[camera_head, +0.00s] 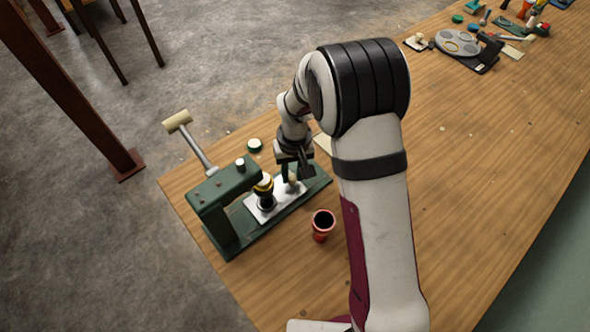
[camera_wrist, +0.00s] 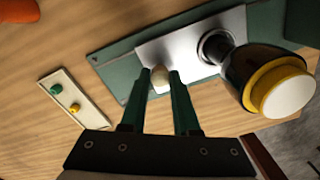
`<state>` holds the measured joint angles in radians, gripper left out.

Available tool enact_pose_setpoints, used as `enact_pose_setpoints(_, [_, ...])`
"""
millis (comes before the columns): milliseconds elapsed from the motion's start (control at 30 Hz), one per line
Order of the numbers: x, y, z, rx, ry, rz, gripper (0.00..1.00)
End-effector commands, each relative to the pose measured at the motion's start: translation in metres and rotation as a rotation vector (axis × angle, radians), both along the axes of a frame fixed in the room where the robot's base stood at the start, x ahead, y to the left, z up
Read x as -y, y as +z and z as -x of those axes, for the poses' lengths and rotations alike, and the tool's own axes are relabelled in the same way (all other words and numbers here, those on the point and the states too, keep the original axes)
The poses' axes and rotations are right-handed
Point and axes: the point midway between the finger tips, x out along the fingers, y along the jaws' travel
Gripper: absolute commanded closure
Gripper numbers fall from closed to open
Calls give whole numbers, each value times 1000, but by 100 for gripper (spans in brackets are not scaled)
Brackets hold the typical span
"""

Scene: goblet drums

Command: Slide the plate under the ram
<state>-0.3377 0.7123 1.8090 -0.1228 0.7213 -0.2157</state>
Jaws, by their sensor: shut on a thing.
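The silver plate (camera_head: 262,214) lies on the green base of the press (camera_head: 228,187); its bare metal also shows in the wrist view (camera_wrist: 178,50). A dark goblet drum (camera_head: 264,188) with a yellow band and a white top stands upright on the plate, seen large in the wrist view (camera_wrist: 262,80). It is just right of the press head; the ram's lower end is hidden. My gripper (camera_head: 291,172) is over the plate's right part, its dark green fingers shut on a cream knob (camera_wrist: 160,80) on the plate.
The press lever (camera_head: 193,142) leans up and back. A pale strip with green and yellow buttons (camera_wrist: 75,99) lies beside the base. Several items crowd the far right; mid-table is clear.

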Motion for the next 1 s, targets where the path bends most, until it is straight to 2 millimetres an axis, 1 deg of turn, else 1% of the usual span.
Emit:
enact_pose_setpoints(33, [-8, 1, 6, 2, 4, -2, 100])
enact_pose_setpoints(100, [-17, 1, 15, 0, 3, -2, 100])
enact_pose_setpoints(200, [-26, 1, 25, 2, 3, -2, 100])
enact_pose_setpoints(300, [-30, 1, 29, 2, 0, -3, 100])
enact_pose_setpoints(533, [-32, 1, 30, -2, -2, -5, 100])
enact_pose_setpoints(567, [-32, 1, 31, -3, -2, -4, 68])
enact_pose_setpoints(700, [-31, 1, 30, -2, -1, -3, 43])
enact_pose_setpoints(733, [-31, 1, 30, -2, -1, -3, 40])
enact_pose_setpoints(1000, [-30, 1, 29, -1, 0, -2, 40])
